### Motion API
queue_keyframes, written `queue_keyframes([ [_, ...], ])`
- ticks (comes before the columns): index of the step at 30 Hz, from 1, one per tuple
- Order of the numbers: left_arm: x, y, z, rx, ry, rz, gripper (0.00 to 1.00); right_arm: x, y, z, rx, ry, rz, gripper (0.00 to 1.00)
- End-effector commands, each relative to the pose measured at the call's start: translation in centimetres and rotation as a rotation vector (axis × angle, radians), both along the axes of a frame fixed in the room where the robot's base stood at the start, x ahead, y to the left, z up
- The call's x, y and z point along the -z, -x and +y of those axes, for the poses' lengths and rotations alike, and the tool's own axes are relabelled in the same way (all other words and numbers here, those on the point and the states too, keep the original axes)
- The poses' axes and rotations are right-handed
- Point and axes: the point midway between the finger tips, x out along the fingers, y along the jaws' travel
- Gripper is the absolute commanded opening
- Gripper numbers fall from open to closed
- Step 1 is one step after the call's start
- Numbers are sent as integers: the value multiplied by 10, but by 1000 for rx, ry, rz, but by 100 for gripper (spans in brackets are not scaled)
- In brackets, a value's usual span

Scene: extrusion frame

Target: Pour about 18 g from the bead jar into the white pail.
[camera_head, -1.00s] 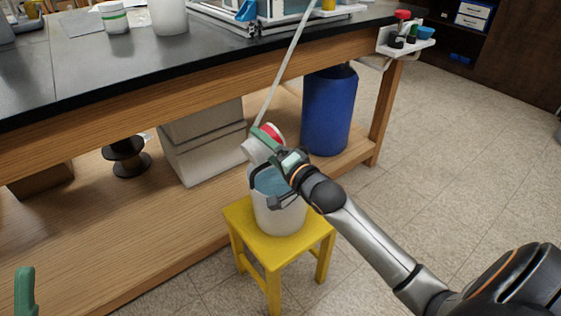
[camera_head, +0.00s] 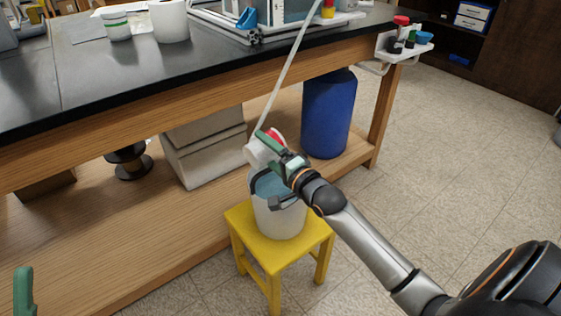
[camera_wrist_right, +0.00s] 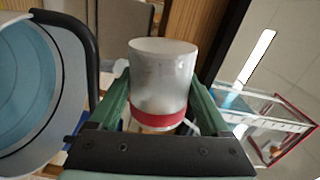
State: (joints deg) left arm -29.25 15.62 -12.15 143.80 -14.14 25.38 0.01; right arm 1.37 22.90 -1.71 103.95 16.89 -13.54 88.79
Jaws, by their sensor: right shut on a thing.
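The bead jar (camera_head: 257,153) is whitish with a red band and is tilted above the white pail (camera_head: 279,218). My right gripper (camera_head: 272,147) is shut around the jar. In the right wrist view the jar (camera_wrist_right: 163,75) sits between the green fingers of the gripper (camera_wrist_right: 160,100), its red band nearest the palm. The pail stands upright on a yellow stool, and its bluish inside also shows in the right wrist view (camera_wrist_right: 22,85). No falling beads can be made out. One green finger of my left gripper (camera_head: 24,290) shows at the lower left.
The yellow stool (camera_head: 241,220) stands in front of the wooden bench. A blue drum (camera_head: 326,115) and a grey stepped block (camera_head: 205,150) are on its lower shelf. A thin pale rod (camera_head: 280,80) slants down behind the jar. The floor to the right is clear.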

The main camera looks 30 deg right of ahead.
Motion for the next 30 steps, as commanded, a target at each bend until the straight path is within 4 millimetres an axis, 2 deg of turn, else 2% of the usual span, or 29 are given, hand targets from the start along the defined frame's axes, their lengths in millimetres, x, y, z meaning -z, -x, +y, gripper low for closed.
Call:
queue_keyframes([
  [30, -6, 0, 0, -2, -10, -12, 50, 3, 0, -2, 1, -61, 5, 21],
])
